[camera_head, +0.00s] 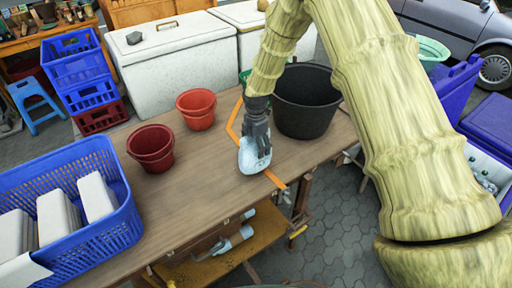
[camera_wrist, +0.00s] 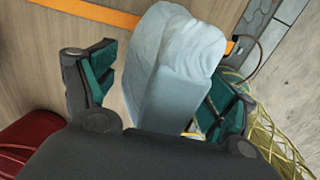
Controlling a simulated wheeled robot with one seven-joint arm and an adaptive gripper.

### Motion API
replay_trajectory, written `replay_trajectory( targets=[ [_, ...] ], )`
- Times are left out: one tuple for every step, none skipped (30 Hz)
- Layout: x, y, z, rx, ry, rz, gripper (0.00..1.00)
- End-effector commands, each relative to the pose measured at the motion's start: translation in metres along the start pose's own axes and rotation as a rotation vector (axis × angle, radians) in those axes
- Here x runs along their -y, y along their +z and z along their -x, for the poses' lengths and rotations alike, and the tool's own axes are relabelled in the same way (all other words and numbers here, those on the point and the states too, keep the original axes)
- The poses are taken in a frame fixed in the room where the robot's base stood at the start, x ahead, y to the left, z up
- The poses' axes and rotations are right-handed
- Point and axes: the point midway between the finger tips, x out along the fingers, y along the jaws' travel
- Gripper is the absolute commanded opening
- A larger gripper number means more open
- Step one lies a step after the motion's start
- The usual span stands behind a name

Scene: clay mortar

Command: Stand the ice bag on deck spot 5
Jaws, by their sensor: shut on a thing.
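The ice bag (camera_head: 249,157) is a pale blue-white, rounded bag, and it also shows in the wrist view (camera_wrist: 178,65). My gripper (camera_head: 257,138) is shut on it from above, near the right end of the wooden deck (camera_head: 195,195). In the wrist view the bag sits between my green-padded fingers (camera_wrist: 160,95). The bag looks roughly upright at or just above the deck; I cannot tell whether it touches. An orange strip (camera_head: 274,179) runs on the deck beside and behind the bag. No spot number is readable, so I cannot tell which spot is 5.
A black tub (camera_head: 305,105) stands close right of the bag. Two red pots (camera_head: 151,148) (camera_head: 196,108) stand to the left. A blue basket (camera_head: 100,240) with white slabs is at the left end. White boxes (camera_head: 170,65) stand behind. The deck's middle is clear.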

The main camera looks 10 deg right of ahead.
Motion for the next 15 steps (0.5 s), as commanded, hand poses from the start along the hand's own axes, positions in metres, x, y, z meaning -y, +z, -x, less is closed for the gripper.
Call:
replay_trajectory(
  targets=[
    [0.0, 0.0, -0.002, 0.0, -0.002, 0.0, 0.28],
    [0.0, 0.0, -0.004, 0.0, -0.001, 0.0, 0.28],
    [-0.001, 0.0, -0.008, 0.0, 0.0, 0.0, 0.28],
    [-0.001, 0.0, -0.011, 0.0, 0.0, 0.0, 0.28],
    [-0.001, 0.0, -0.013, 0.0, 0.0, 0.0, 0.28],
    [-0.001, 0.0, -0.015, 0.0, 0.001, -0.001, 0.28],
    [-0.001, 0.001, -0.017, 0.0, 0.001, -0.001, 0.28],
    [-0.001, 0.001, -0.018, 0.0, 0.001, -0.001, 0.28],
    [-0.001, 0.001, -0.018, 0.001, 0.001, -0.001, 0.28],
    [-0.001, 0.001, -0.019, 0.0, 0.002, -0.001, 0.28],
    [-0.001, 0.001, -0.019, 0.001, 0.002, -0.001, 0.28],
    [-0.001, 0.001, -0.019, 0.0, 0.002, -0.001, 0.28],
    [-0.001, 0.001, -0.019, 0.0, 0.001, -0.001, 0.28],
    [-0.001, 0.001, -0.019, 0.0, 0.001, -0.001, 0.28],
    [-0.001, 0.001, -0.019, 0.0, 0.001, -0.001, 0.28]
  ],
)
